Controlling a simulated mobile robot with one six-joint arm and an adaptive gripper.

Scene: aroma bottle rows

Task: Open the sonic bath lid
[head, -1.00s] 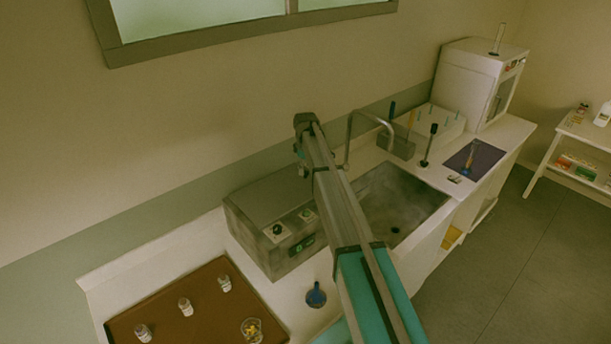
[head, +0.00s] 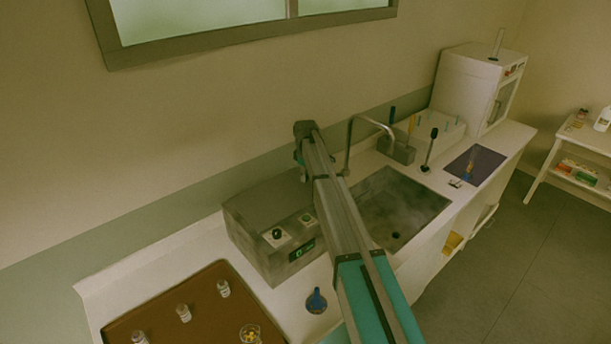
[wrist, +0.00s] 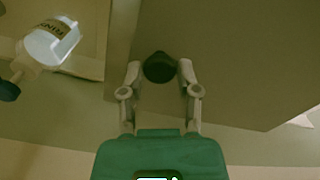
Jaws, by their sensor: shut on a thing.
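The sonic bath (head: 282,262) is a grey box with knobs and a small green display on its front, standing on the counter left of the sink. Its grey lid (head: 262,202) looks flat and down on top in the head view. In the wrist view the lid (wrist: 225,60) is a broad plain surface with a round black knob (wrist: 159,67). My gripper (wrist: 158,72) has one finger on each side of this knob and is shut on it.
A blue flask (head: 316,301) stands close in front of the bath. A brown tray (head: 205,318) with small vials lies to the left. The sink (head: 425,207) and tap (head: 350,140) are to the right. A labelled bottle (wrist: 52,42) shows in the wrist view.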

